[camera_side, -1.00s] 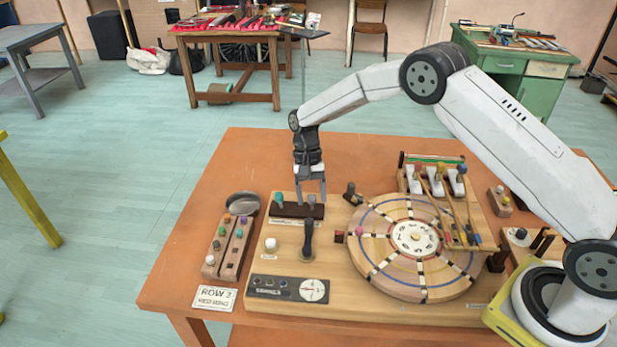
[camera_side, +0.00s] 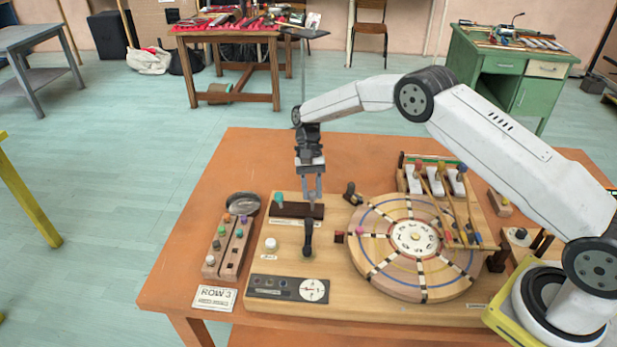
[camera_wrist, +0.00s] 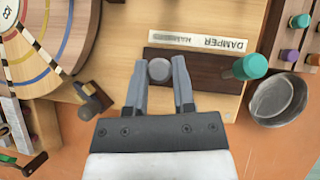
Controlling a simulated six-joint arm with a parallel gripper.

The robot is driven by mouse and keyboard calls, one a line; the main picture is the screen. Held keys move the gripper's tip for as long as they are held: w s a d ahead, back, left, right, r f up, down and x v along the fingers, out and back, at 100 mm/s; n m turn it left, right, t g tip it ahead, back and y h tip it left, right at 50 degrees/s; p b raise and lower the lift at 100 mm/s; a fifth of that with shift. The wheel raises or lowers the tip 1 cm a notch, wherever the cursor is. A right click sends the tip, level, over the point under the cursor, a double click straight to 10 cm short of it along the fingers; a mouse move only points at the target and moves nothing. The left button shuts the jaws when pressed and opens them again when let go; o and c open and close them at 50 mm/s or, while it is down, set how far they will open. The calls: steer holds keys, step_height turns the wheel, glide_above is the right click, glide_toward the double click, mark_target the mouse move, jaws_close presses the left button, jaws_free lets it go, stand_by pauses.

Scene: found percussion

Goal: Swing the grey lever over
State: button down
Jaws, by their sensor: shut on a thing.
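The grey lever shows as a round grey knob (camera_wrist: 159,71) on a dark brown block (camera_wrist: 213,80) beside a "DAMPER" label. My gripper (camera_side: 312,197) is over the right end of this block (camera_side: 290,210) in the side view. Its fingers are drawn in on the grey knob, one on each side of it. A teal knob (camera_wrist: 250,66) stands tilted at the block's other end; it also shows in the side view (camera_side: 280,201). The grey lever's lower part is mostly hidden by the fingers in the side view.
A black-handled lever (camera_side: 308,238) stands just in front of the block. A round wooden wheel (camera_side: 375,265) lies to the right, with a dark knob (camera_side: 351,190) near it. A rack of coloured pegs (camera_side: 222,262) and a dark round dish (camera_side: 243,204) are at the left.

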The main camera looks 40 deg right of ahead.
steer(key=shift+w+d+f+g+y, duration=0.1)
steer(key=shift+w+d+g+y, duration=0.3)
steer(key=shift+g+y, duration=0.15)
steer(key=shift+w+d+g+y, duration=0.3)
steer(key=shift+g+y, duration=0.15)
steer(key=shift+g, duration=0.1)
steer(key=shift+c, duration=2.2)
jaws_free()
steer(key=shift+r, duration=0.2)
steer(key=shift+s+r, duration=0.1)
steer(key=shift+r, duration=1.4)
steer(key=s+r, duration=0.9)
steer(key=s, duration=0.5)
steer(key=shift+d+r, duration=0.3)
